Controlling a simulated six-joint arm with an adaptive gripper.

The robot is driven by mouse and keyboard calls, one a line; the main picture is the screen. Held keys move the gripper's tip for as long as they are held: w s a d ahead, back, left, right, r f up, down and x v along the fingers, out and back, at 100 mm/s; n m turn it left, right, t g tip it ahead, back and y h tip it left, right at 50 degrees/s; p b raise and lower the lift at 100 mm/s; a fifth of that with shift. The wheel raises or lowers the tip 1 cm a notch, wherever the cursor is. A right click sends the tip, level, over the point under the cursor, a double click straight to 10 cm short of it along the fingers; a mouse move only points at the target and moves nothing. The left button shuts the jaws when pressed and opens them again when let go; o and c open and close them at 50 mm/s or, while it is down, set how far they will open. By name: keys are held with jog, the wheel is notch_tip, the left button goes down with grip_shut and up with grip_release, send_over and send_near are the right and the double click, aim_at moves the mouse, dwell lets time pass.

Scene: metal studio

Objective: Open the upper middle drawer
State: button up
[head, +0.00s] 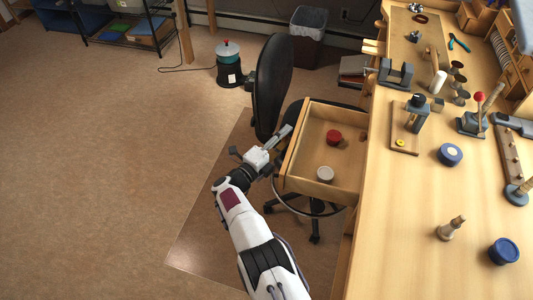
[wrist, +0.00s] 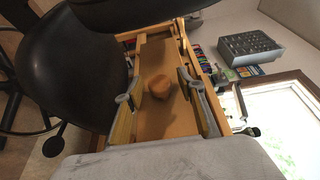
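A wooden drawer (head: 318,172) stands pulled out from the left side of the workbench in the head view. Inside it are a red round item (head: 333,136) and a pale round item (head: 325,174). My gripper (head: 284,138) is just outside the drawer's front. In the wrist view, my gripper (wrist: 160,104) is open, its two fingers spread wide. A round wooden knob (wrist: 159,86) shows between them against the tan drawer front (wrist: 155,122), with clear gaps on both sides. Whether this drawer is the upper middle one cannot be told; other drawer fronts are hidden.
A black office chair (head: 272,85) stands close behind the gripper and drawer. The workbench top (head: 400,230) holds several tools, a blue round container (head: 503,251) and a vise (head: 396,73). A bin (head: 307,40) stands at the back. The floor at left is clear.

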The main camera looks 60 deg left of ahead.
jog(key=v, duration=1.1)
jog(key=shift+s, duration=0.35)
dwell(0.5)
